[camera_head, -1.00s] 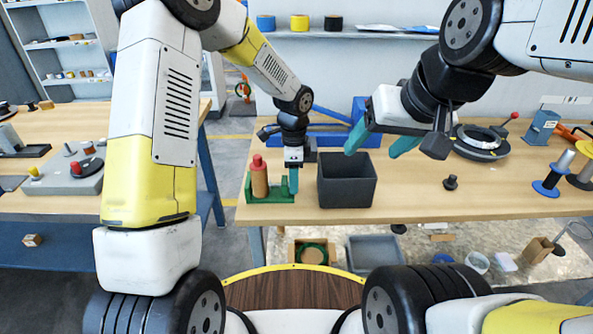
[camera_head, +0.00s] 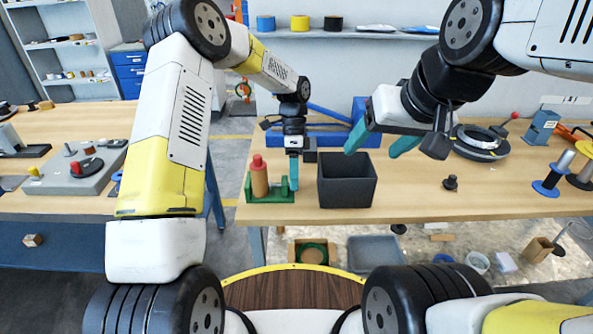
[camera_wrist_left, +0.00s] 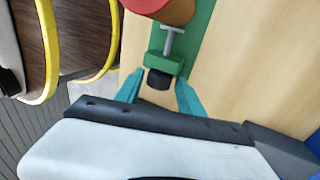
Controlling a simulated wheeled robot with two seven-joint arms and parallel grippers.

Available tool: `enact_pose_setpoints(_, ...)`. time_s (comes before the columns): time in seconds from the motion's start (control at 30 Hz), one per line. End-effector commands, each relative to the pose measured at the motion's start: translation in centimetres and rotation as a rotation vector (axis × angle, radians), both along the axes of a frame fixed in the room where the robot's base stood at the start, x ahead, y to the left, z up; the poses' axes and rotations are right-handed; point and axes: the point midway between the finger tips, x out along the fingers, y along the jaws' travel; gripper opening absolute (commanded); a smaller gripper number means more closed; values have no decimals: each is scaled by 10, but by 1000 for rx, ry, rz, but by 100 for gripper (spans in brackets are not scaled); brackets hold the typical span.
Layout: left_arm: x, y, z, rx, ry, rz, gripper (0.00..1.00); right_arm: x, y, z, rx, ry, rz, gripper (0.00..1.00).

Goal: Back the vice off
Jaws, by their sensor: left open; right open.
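A small green vice (camera_head: 268,194) sits at the front left of the bench. It holds an upright orange-brown cylinder with a red top (camera_head: 259,176). In the left wrist view the vice's green end block (camera_wrist_left: 165,64) carries a grey T-shaped screw part (camera_wrist_left: 172,40) and a black knob (camera_wrist_left: 158,79). My left gripper (camera_head: 292,174) points down at the vice's right end. In the wrist view its teal fingers (camera_wrist_left: 159,92) are open, one on each side of the knob, with gaps. My right gripper (camera_head: 382,146) is open and empty above the bench.
A dark open bin (camera_head: 347,196) stands just right of the vice. A blue fixture (camera_head: 362,115) is behind it. A round black ring device (camera_head: 480,145) and spools (camera_head: 549,182) are at the right. Bench between bin and spools is mostly clear.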

Motion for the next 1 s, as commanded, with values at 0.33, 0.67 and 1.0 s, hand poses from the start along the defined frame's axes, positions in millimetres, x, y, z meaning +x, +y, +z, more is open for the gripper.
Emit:
enact_pose_setpoints(0.33,0,-1,0,1,-2,1,26,0,0,0,0,0,0,67)
enact_pose_setpoints(0.67,-4,0,2,3,-102,-3,8,0,0,0,0,0,0,67)
enact_pose_setpoints(1.0,-8,0,2,1,-325,-1,8,0,0,0,0,0,0,67)
